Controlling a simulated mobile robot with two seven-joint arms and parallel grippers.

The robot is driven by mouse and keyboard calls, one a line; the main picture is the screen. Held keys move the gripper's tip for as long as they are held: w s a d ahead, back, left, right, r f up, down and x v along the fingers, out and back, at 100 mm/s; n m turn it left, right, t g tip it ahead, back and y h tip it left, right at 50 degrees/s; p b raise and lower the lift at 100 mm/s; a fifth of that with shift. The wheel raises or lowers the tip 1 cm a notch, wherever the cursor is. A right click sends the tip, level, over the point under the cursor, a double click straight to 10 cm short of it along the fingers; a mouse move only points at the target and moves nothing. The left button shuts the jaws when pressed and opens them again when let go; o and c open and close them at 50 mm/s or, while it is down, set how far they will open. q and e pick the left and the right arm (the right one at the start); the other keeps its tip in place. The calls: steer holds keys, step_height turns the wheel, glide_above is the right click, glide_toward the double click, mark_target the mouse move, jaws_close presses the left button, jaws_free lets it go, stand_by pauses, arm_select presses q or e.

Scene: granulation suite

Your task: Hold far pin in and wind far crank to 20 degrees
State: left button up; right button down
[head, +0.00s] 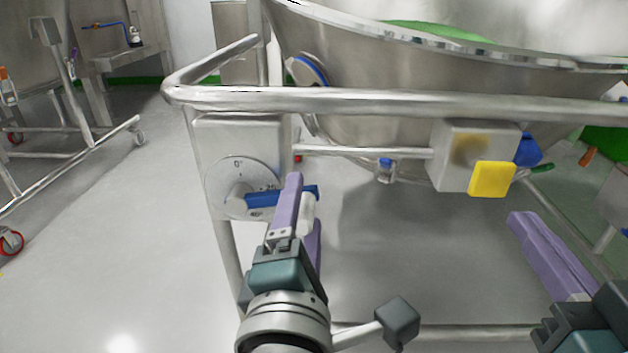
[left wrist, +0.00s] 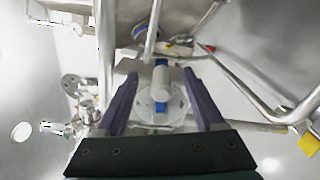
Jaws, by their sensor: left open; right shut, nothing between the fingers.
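The crank (head: 262,199) is a blue arm with a white grip (head: 308,213), on a round dial (head: 222,178) marked in degrees at the left. It points right, near the 20 mark; the exact angle cannot be read. My left gripper (head: 303,198) is open with its fingers on either side of the white grip, which also shows between them in the left wrist view (left wrist: 162,80). My right gripper (head: 520,219) is shut and empty at the lower right, below a yellow plate (head: 492,179). I cannot tell which part is the far pin.
A steel rail (head: 400,103) runs across in front of a large steel bowl (head: 390,70). A grey box (head: 456,157) with a blue knob (head: 527,150) stands behind the yellow plate. A wheeled frame (head: 75,85) stands at left. Open floor lies between.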

arm_select(q)
steer(key=shift+s, duration=0.15)
steer(key=shift+s, duration=0.35)
steer(key=s, duration=0.9)
